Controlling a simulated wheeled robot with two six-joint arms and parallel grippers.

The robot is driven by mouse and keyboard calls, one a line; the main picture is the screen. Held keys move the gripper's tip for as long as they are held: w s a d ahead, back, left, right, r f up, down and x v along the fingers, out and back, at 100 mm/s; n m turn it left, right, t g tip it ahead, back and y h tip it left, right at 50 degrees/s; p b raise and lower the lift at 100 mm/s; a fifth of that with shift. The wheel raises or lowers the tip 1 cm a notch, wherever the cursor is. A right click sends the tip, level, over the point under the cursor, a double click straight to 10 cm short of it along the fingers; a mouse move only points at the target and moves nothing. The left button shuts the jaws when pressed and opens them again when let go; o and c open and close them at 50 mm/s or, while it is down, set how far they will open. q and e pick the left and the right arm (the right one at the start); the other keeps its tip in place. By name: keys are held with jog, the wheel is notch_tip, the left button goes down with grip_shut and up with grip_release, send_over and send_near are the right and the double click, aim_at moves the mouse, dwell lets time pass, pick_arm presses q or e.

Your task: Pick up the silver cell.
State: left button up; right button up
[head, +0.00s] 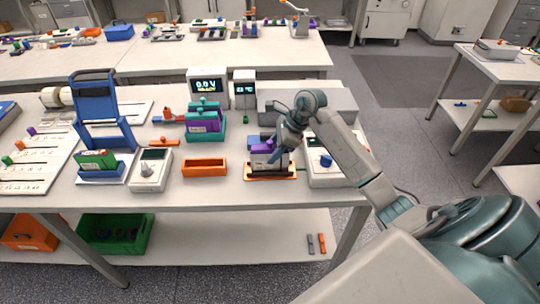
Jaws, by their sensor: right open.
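My right gripper (278,158) reaches in from the right and points down at a small fixture with an orange base (270,178). It is open; the gap between its fingers is hard to make out. A pale grey or silver block (258,161) with purple and blue parts on top stands on this fixture, right beside the fingers. It may be the silver cell, but the gripper partly covers it and I cannot be sure. I cannot tell whether the fingers touch it. My left gripper is not in view.
An orange open tray (204,168) and a white device with a knob (151,170) stand left of the fixture. A teal and purple holder (205,123), a display reading 0.0 V (207,86) and a long grey box (335,103) stand behind. A blue-knobbed device (325,174) is at right.

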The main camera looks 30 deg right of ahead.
jog(key=shift+x, duration=1.15)
grip_shut()
jog(key=shift+r, duration=0.1)
jog(key=shift+w+r, duration=0.1)
